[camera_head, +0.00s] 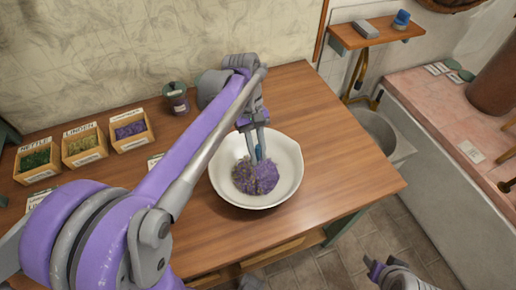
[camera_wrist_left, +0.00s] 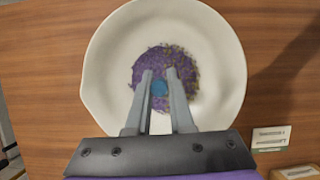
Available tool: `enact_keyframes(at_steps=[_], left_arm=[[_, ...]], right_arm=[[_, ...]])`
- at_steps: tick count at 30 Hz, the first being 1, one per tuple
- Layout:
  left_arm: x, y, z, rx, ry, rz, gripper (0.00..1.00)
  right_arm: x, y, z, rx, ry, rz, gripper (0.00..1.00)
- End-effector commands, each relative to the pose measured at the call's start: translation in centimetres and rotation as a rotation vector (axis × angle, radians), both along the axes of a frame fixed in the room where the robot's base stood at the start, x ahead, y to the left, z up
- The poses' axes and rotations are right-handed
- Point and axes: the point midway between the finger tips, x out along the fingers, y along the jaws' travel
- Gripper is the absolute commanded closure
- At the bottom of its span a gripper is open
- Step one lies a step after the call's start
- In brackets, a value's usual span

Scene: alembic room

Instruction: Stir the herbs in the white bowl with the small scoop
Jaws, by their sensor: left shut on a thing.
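The white bowl (camera_head: 285,193) stands on the wooden table, and it fills much of the left wrist view (camera_wrist_left: 105,75). Purple and greenish herbs (camera_head: 262,181) lie in its bottom; they show in the left wrist view too (camera_wrist_left: 165,60). My left gripper (camera_head: 257,146) reaches down into the bowl. It is shut on the small scoop, of which a blue part (camera_wrist_left: 159,88) shows between the fingers. The scoop's lower end is hidden among the herbs and fingers. My right gripper (camera_head: 376,268) is at the bottom right, away from the bowl; its jaws are unclear.
Wooden boxes of nettle (camera_head: 38,175), linden (camera_head: 82,158) and a purple herb (camera_head: 130,143) stand at the table's left. The table right of the bowl is clear. A basin (camera_head: 377,140) is beyond the table.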

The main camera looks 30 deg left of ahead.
Motion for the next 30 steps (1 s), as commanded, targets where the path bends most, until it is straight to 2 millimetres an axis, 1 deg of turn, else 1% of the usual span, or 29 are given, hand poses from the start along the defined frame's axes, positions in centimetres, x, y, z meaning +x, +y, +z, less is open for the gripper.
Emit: enact_keyframes(at_steps=[1,3,15,18,22,30], left_arm=[[0.0,0.0,-0.7,0.000,0.001,0.000,1.00],[0.0,0.1,-1.4,0.000,0.001,-0.001,1.00],[0.3,0.3,-4.9,0.000,0.001,-0.006,1.00],[0.3,0.3,-5.5,0.000,0.001,-0.006,1.00],[0.4,0.3,-5.9,-0.001,0.001,-0.007,1.00],[0.4,0.3,-5.8,0.000,0.000,-0.006,1.00]], right_arm=[[-0.1,0.0,-0.6,0.000,0.003,0.000,0.50],[-0.2,0.0,-1.0,0.000,0.005,0.000,0.50],[-0.7,0.0,-3.5,0.000,0.014,0.000,0.50],[-0.8,0.0,-3.9,0.000,0.015,0.000,0.50],[-0.8,0.0,-4.1,0.000,0.016,0.000,0.50],[-0.8,0.0,-4.1,0.000,0.016,0.000,0.50]])
